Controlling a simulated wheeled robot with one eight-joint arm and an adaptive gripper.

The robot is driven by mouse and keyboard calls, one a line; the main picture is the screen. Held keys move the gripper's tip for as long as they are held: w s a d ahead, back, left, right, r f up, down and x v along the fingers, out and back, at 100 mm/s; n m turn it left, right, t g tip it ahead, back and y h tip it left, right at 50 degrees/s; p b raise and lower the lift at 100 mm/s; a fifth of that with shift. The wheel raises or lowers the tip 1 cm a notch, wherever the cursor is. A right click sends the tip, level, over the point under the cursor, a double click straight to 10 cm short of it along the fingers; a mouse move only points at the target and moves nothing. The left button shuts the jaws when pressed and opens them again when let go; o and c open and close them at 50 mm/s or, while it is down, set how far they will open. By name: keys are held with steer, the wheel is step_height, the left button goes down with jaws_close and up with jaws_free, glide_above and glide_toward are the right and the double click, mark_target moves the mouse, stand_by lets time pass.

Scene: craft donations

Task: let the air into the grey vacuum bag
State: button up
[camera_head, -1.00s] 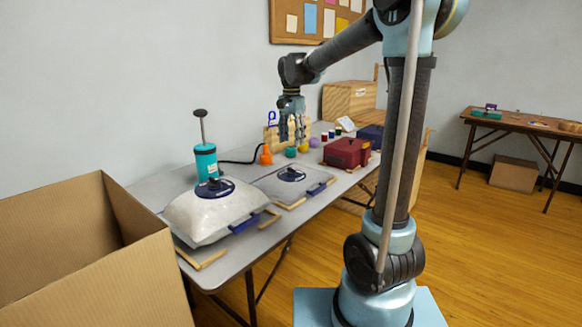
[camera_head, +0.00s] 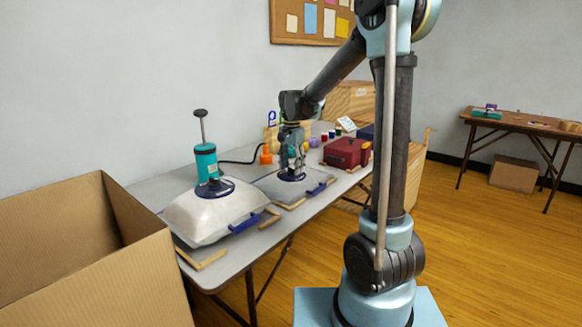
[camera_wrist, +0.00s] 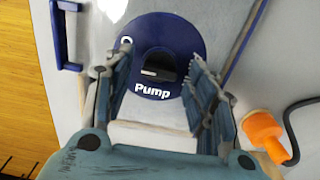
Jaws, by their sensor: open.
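The grey vacuum bag (camera_head: 263,185) lies flat on the table in the head view, with a dark blue round valve plate on top. In the wrist view the valve plate (camera_wrist: 190,40) carries the word "Pump", a white ring mark and a black dial (camera_wrist: 156,66) with a pale pointer line at its middle. My gripper (camera_head: 291,168) is right above this valve and partly hides it in the head view. In the wrist view my gripper (camera_wrist: 160,62) is open, with one finger on each side of the dial. I cannot tell whether the fingers touch it.
A puffed white bag (camera_head: 197,217) with its own valve lies to the left, a teal hand pump (camera_head: 206,163) behind it. An orange nozzle (camera_head: 266,155) with a black hose is behind the grey bag. A red case (camera_head: 346,152) stands right. An open cardboard box (camera_head: 60,230) is front left.

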steer(key=c, duration=1.1)
